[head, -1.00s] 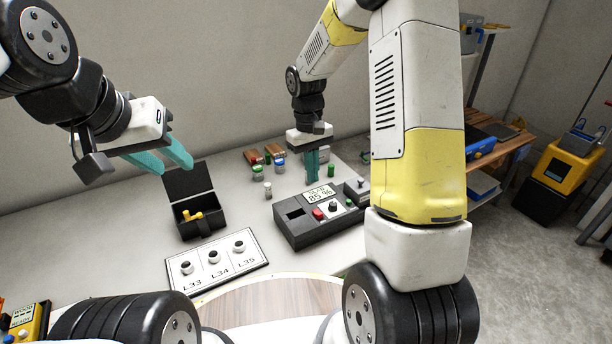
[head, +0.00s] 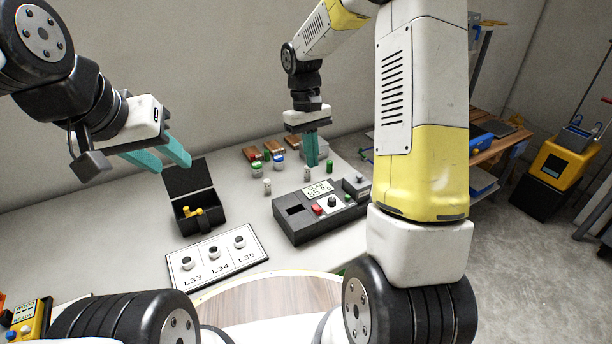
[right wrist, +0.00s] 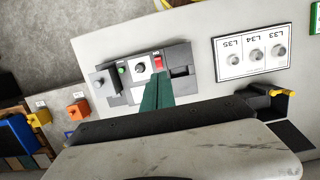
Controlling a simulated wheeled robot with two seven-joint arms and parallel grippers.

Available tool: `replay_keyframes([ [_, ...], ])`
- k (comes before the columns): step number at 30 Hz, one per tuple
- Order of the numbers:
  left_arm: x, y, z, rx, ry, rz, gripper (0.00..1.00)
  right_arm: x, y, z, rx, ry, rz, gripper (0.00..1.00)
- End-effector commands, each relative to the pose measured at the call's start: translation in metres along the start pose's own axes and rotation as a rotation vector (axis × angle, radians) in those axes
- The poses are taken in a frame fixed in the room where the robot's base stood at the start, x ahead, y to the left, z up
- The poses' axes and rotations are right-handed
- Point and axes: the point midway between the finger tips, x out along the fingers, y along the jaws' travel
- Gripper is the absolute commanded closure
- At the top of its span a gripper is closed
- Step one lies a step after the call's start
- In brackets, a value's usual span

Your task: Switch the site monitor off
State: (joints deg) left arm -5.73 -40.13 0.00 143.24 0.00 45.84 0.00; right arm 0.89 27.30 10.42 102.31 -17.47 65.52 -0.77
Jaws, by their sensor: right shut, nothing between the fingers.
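A dark console (head: 290,232), seemingly the site monitor, lies on the table with a display (head: 318,188) reading about 85 %. It has a red switch (head: 317,210), a dark knob (head: 332,202) and a small green light or button (head: 348,198). In the right wrist view the red switch (right wrist: 158,62) bears small lettering that seems to read ON. My right gripper (head: 312,164) is shut and empty, raised above and behind the console. In its wrist view the teal fingers (right wrist: 157,78) hide part of the console. My left gripper (head: 172,168) is open and empty, left of the console.
A panel with knobs (head: 215,256) labelled L33, L34 and L35 lies left of the console. An open black box (head: 188,180) with a yellow handle stands behind it. Several small jars and blocks (head: 278,162) stand behind the console. A round wooden surface (head: 265,300) is nearest me.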

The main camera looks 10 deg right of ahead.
Motion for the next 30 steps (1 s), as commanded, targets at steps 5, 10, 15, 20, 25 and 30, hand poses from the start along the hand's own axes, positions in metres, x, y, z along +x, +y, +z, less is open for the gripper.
replay_keyframes([
  [5,0.000,0.000,0.000,0.000,0.000,0.000,0.64,0.000,0.000,0.000,0.000,0.001,0.000,1.00],
  [10,0.000,0.000,0.000,0.000,0.000,0.000,0.64,0.009,0.000,0.000,0.000,0.000,0.001,1.00],
  [15,0.000,0.000,0.000,0.000,0.000,0.000,0.64,0.037,0.000,0.001,0.001,-0.004,-0.001,1.00],
  [20,0.000,0.000,0.000,0.000,0.000,0.000,0.64,0.072,0.000,0.001,0.001,-0.003,-0.001,1.00],
  [25,0.000,0.000,0.000,0.000,0.000,0.000,0.64,0.106,0.000,0.001,0.000,-0.004,-0.001,1.00],
  [30,0.000,0.000,0.000,0.000,0.000,0.000,0.64,0.129,0.000,0.000,0.001,-0.001,-0.001,1.00],
])
